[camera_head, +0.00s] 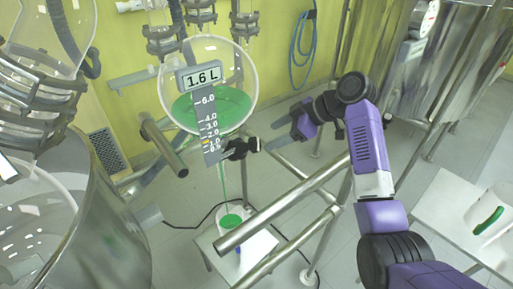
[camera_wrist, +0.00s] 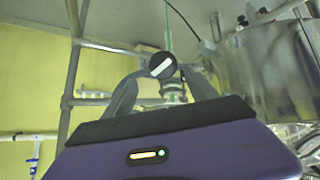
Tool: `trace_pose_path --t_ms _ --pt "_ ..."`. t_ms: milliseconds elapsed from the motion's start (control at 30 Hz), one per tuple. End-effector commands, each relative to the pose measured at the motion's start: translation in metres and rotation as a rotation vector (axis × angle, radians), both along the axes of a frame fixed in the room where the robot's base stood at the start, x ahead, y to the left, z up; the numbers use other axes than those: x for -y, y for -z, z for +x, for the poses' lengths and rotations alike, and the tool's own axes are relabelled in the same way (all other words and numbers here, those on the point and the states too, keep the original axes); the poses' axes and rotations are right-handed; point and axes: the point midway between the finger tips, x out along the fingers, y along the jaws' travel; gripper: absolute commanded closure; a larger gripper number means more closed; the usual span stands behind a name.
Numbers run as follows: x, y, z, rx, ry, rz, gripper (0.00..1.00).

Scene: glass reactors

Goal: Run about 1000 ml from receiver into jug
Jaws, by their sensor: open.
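The receiver (camera_head: 232,72) is a round glass vessel with green liquid in its lower part. A level scale (camera_head: 207,120) in front of it reads 1.6 L. A thin green stream (camera_head: 224,185) runs from the outlet below it into the jug (camera_head: 232,222), which holds green liquid. The stream also shows in the wrist view (camera_wrist: 168,25). My gripper (camera_head: 266,144) is open beside the dark outlet valve (camera_head: 238,149). In the wrist view its fingers (camera_wrist: 162,75) stand either side of a round black knob (camera_wrist: 162,65); contact is unclear.
The jug stands on a low white stand (camera_head: 255,250). Steel rails (camera_head: 285,208) cross in front of it. A second jug (camera_head: 490,212) with a green handle stands on a white table (camera_head: 450,205) at right. A large steel vessel (camera_head: 110,235) fills the left.

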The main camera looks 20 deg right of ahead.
Motion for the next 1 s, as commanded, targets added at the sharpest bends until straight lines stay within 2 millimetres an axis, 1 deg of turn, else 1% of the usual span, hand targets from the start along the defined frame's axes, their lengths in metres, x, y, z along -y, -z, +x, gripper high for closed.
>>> trace_pose_path --t_ms 167,267,500,633,800,1000 --pt "-0.008 0.005 0.004 -0.017 -0.037 -0.020 0.33" --pt "-0.016 0.013 0.009 -0.019 -0.036 -0.018 0.33" --pt "-0.035 0.039 0.025 -0.020 -0.033 -0.019 0.33" --pt "-0.043 0.049 0.032 -0.017 -0.033 -0.018 0.33" --pt "-0.047 0.055 0.036 -0.016 -0.032 -0.019 0.33" --pt "-0.047 0.056 0.036 -0.015 -0.031 -0.018 0.33"
